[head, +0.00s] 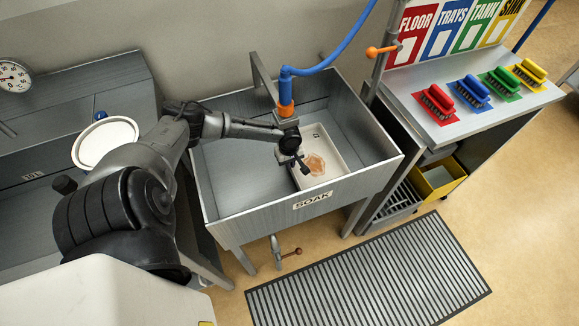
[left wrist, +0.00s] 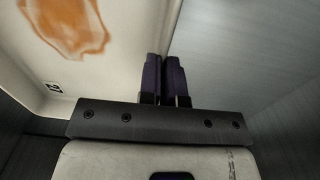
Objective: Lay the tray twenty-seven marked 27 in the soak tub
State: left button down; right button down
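A white tray (head: 335,160) with an orange-brown stain is inside the grey metal tub marked SOAK (head: 235,190), in its right half. A small dark mark shows on the tray, too small to read as a number. In the left wrist view the stained tray (left wrist: 110,75) fills the upper left. My left gripper (head: 303,163) is at the tray's left side in the head view. Its dark fingers (left wrist: 164,75) are close together with the tray's edge between them. I cannot tell whether the tray touches the tub floor. My right gripper is not in view.
A blue hose with an orange fitting (head: 285,108) hangs over the tub's back. A bench (head: 480,110) with red, blue, green and yellow brushes stands at the right. A yellow bin (head: 440,180) sits below it. The tub's left half is clear.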

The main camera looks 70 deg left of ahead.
pick_arm(q)
notch_tip(320, 180, down, 2)
jog(key=shift+f+b, duration=0.1)
jog(key=shift+b, duration=0.2)
jog(key=c, duration=1.3)
grip_release()
jog(key=shift+r+p, duration=0.35)
jog(key=shift+r, duration=0.25)
jog(key=shift+s+r+p, duration=0.1)
jog(key=shift+r+p, duration=0.45)
jog(key=shift+r, duration=0.9)
